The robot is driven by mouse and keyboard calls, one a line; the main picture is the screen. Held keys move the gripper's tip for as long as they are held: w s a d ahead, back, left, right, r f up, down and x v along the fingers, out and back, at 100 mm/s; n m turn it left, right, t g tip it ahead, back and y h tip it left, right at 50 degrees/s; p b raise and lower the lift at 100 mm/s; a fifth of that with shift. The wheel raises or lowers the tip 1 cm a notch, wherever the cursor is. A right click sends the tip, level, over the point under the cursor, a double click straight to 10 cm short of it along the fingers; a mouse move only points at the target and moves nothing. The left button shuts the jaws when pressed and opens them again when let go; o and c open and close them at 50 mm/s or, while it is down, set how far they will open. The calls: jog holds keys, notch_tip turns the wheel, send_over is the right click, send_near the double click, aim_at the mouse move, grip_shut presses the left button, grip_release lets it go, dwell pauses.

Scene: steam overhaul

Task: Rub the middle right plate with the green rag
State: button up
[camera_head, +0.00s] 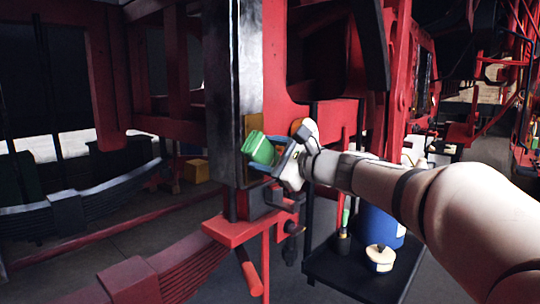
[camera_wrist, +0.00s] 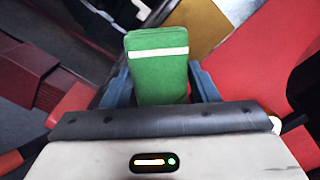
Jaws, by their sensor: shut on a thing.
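The green rag (camera_head: 261,148) is a folded pad with a pale stripe; it also shows in the wrist view (camera_wrist: 157,75). My gripper (camera_head: 272,158) is shut on it, with a blue-grey finger on each side of the rag in the wrist view (camera_wrist: 160,88). In the head view the rag is at the lower part of a tall dark metal plate (camera_head: 236,80) on the red frame. I cannot tell whether the rag touches the plate. Which plate counts as the middle right one is not clear from these views.
A red bracket (camera_head: 238,229) juts out below the plate. A dark trolley shelf (camera_head: 345,272) stands below my arm, with a blue container (camera_head: 378,226) and a small cream pot (camera_head: 380,257) on it. Leaf springs (camera_head: 85,203) lie at the left.

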aim_at(256, 182)
jog(key=shift+f+b, duration=3.8)
jog(key=shift+r, duration=0.1)
jog(key=shift+b+v, duration=0.65)
jog(key=shift+v, duration=2.35)
jog(key=v, duration=0.3)
